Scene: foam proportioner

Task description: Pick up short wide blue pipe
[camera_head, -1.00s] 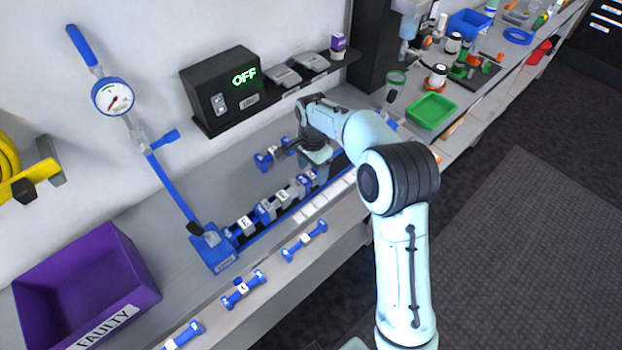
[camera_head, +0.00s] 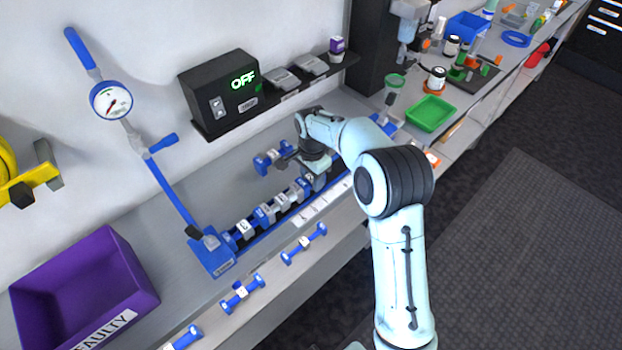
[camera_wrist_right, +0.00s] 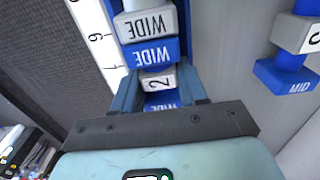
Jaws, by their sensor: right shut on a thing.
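My right gripper (camera_head: 313,178) reaches down at the far end of the row of pipes in the long blue-edged rig. In the right wrist view my right gripper (camera_wrist_right: 158,84) is shut on a short pipe (camera_wrist_right: 157,79) with a pale middle marked 2. Its blue ends read WIDE, and it still sits in line with the row. A grey piece marked WIDE (camera_wrist_right: 150,24) lies just beyond it. In the head view the gripper mostly hides the held pipe. My left gripper is out of view.
Another pipe, with a blue end marked MID (camera_wrist_right: 288,80), lies beside the rig, also in the head view (camera_head: 272,160). Several blue pipes (camera_head: 242,292) lie along the front edge. A purple FAULTY bin (camera_head: 135,300), a black OFF box (camera_head: 205,100) and a green tray (camera_head: 431,112) stand around.

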